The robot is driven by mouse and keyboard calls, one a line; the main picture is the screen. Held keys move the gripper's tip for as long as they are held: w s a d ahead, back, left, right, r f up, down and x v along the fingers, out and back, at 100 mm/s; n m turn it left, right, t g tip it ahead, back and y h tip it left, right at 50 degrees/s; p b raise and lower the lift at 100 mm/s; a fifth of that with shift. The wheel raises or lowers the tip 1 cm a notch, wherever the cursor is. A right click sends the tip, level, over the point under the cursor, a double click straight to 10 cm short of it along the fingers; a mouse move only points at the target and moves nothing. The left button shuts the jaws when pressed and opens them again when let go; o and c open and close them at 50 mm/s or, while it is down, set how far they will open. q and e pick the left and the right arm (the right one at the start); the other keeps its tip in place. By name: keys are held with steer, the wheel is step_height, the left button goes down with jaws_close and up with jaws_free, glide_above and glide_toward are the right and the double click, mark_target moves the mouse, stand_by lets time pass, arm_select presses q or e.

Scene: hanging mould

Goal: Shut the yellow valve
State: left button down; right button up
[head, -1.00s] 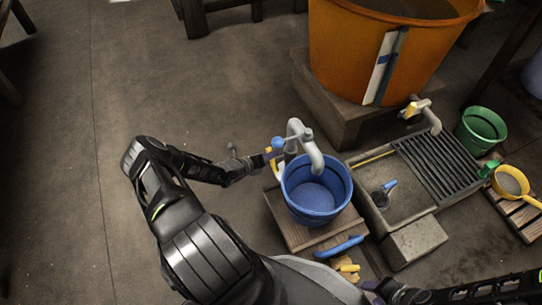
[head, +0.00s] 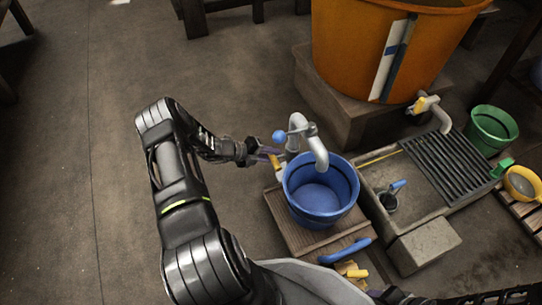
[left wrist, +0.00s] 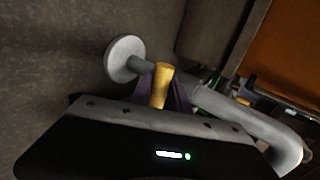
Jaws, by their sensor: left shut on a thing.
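The yellow valve handle (head: 276,162) sits low on the grey curved standpipe (head: 318,150), left of the blue bucket (head: 343,184). My left gripper (head: 270,154) reaches it from the left and is shut on it. In the left wrist view the yellow handle (left wrist: 161,86) stands between the dark fingers, with the grey pipe (left wrist: 235,112) behind it. The fingers hide part of the handle in the head view. A blue knob (head: 279,137) is on the same pipe just above. My right gripper is not in view.
The blue bucket stands on a wooden platform (head: 290,228) under the spout. A stone sink (head: 420,185) with a grate is to the right. A large orange tub (head: 345,60) and a second yellow-handled tap (head: 425,103) stand behind. The floor at left is clear.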

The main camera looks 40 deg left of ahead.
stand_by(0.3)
arm_select(q)
steer(key=c, duration=1.3)
jaws_free()
steer(key=shift+o, duration=0.2)
steer(key=p+v, duration=0.3)
steer(key=v, duration=0.4)
steer(key=shift+s, duration=0.3)
steer(key=shift+s+a+r, duration=0.1)
steer(key=shift+a, duration=0.1)
